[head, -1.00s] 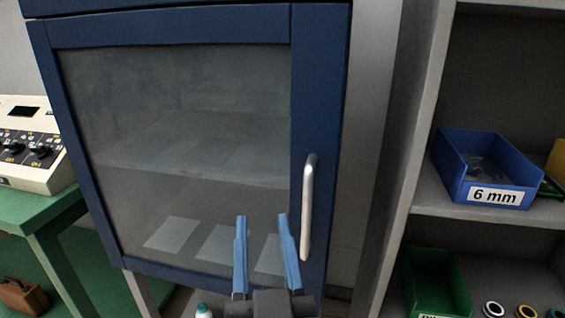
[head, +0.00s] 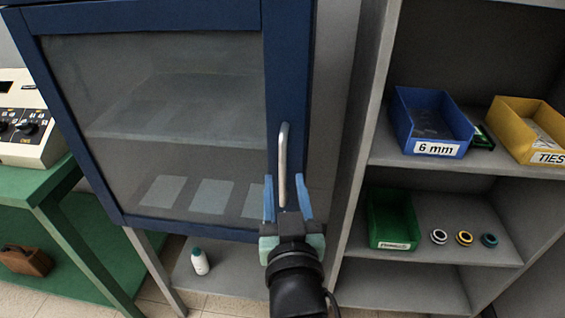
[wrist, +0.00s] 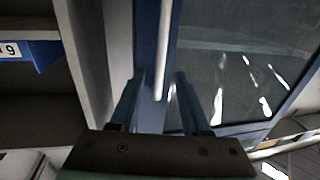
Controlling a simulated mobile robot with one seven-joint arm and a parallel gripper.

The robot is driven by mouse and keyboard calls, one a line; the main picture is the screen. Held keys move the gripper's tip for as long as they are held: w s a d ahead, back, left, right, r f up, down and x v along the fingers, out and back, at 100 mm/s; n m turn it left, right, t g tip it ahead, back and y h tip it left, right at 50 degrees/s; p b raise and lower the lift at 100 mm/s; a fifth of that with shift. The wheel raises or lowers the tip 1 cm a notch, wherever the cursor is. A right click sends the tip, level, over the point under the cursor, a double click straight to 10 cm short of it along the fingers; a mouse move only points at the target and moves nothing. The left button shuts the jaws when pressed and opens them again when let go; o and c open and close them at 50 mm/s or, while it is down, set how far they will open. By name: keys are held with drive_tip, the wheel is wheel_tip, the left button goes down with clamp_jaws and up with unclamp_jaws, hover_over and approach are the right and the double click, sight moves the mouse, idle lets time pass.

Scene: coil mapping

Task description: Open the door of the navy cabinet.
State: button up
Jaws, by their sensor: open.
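The navy cabinet (head: 288,60) stands at the left of the head view, with its glass-paned door (head: 160,120) closed. A silver vertical bar handle (head: 283,160) is on the door's right side; it also shows in the wrist view (wrist: 164,50). My gripper (head: 287,190) is open, its two blue fingers at the lower end of the handle. In the wrist view my gripper (wrist: 156,88) has the handle's end between or just ahead of its fingertips. I cannot tell whether they touch it.
A grey shelf unit (head: 365,130) stands close on the right, with a blue 6 mm bin (head: 430,122), a yellow TIES bin (head: 530,130) and a green bin (head: 392,217). A green bench (head: 50,185) is at left. A white bottle (head: 200,262) stands below the cabinet.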

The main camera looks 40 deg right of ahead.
sight(283, 170)
drive_tip(key=shift+x, duration=2.65)
drive_tip(key=shift+c, duration=0.4)
clamp_jaws()
